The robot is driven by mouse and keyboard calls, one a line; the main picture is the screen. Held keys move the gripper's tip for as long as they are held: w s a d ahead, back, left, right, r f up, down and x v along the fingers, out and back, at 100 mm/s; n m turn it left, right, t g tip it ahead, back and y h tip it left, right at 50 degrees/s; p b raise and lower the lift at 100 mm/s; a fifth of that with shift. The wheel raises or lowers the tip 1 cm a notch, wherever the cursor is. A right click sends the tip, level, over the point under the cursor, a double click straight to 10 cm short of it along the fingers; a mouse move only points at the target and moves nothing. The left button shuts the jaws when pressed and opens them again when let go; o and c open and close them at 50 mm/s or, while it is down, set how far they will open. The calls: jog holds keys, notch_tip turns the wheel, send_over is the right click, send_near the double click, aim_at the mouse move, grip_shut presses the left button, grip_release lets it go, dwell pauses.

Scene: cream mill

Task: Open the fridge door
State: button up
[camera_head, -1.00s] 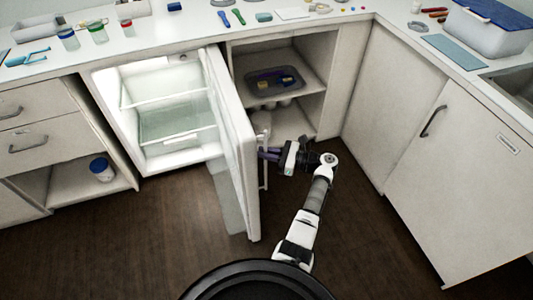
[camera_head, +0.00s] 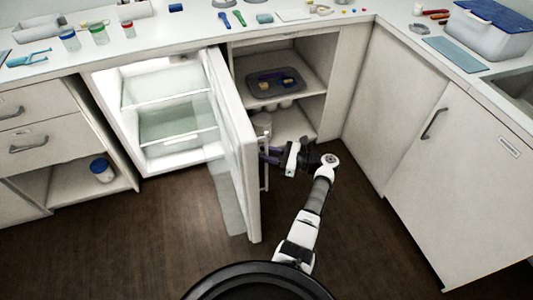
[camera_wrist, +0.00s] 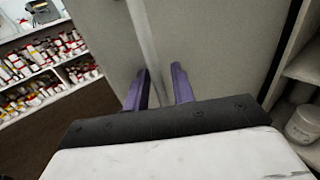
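The white fridge (camera_head: 170,118) under the counter stands open, its lit shelves showing in the head view. Its door (camera_head: 240,150) is swung far out toward me, edge nearly facing the camera. The door's long bar handle (camera_head: 264,178) is on its outer face, on the right. My gripper (camera_head: 265,155) is at that handle, right of the door. In the wrist view, the purple fingers of my gripper (camera_wrist: 162,72) are apart, with the handle (camera_wrist: 149,40) running between them. Whether either finger touches the bar I cannot tell.
An open cubby (camera_head: 290,52) with a grey tray (camera_head: 262,96) is right behind the door. A closed cabinet with a dark handle (camera_head: 433,121) stands at right. Drawers (camera_head: 30,140) are at left. The dark floor (camera_head: 150,245) in front is clear.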

jog(key=b+v, duration=0.3)
jog(key=v, duration=1)
jog(key=shift+s+d+b, duration=0.15)
jog(key=shift+d+b, duration=0.15)
